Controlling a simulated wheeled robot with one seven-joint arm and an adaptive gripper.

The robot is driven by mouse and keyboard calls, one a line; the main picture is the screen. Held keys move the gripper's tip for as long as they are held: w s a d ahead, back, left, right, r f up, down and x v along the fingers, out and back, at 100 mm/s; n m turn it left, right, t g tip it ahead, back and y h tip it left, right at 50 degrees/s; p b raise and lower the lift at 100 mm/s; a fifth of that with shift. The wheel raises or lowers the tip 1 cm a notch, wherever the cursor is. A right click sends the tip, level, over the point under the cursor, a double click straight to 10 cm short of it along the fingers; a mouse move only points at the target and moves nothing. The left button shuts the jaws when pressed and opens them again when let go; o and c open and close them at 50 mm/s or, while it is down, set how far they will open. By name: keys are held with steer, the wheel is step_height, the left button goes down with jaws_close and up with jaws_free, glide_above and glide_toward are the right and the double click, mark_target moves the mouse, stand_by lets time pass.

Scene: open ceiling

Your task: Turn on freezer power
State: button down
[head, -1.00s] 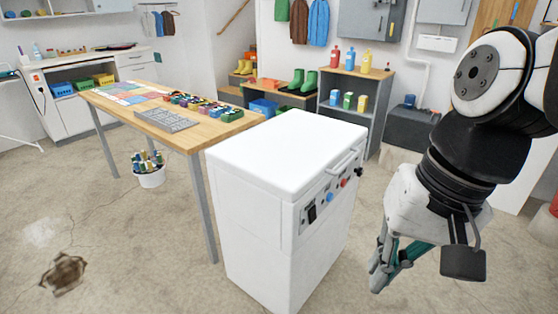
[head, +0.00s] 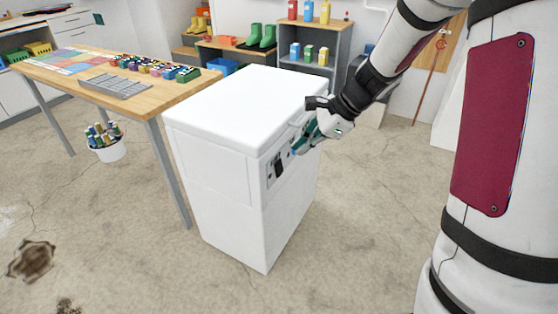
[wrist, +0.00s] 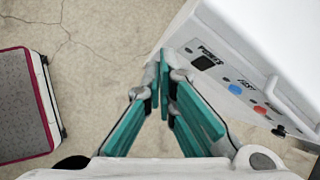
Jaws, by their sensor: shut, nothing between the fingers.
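The white freezer (head: 235,170) stands on the floor in the middle of the head view, lid closed. Its control panel (wrist: 225,70) shows at the upper right of the wrist view. The panel has a black power switch (wrist: 203,63) labelled POWER, a blue button (wrist: 236,89), a red button (wrist: 260,110) and a black knob (wrist: 280,131). In the head view the switch (head: 277,168) is partly visible and my gripper hides the rest of the panel. My gripper (wrist: 163,78) is shut and empty, its teal fingertips left of the switch, apparently apart from it.
A wooden table (head: 130,62) with a grey tray (head: 116,86) stands left of the freezer. A white bucket (head: 108,150) is under the table. A grey shelf (head: 318,65) stands behind the freezer.

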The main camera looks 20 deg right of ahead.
mark_target(279, 168)
steer(key=w+d+f+m, duration=0.3)
steer(key=d+f, duration=0.1)
steer(key=f, duration=0.2)
steer(key=w+d+f+m+t, duration=0.1)
steer(key=w+d+f+m, duration=0.2)
steer(key=f, duration=0.3)
steer(key=shift+w+d+f+m+h, duration=0.2)
steer(key=shift+d+m+h, duration=0.2)
steer(key=shift+m, duration=0.2)
steer(key=shift+r, duration=0.1)
steer(key=w+a+r+b+x, duration=0.1)
steer(key=b+x, duration=0.2)
steer(key=x, duration=0.9)
steer(key=shift+w+a, duration=0.5)
steer(key=shift+w, duration=0.05)
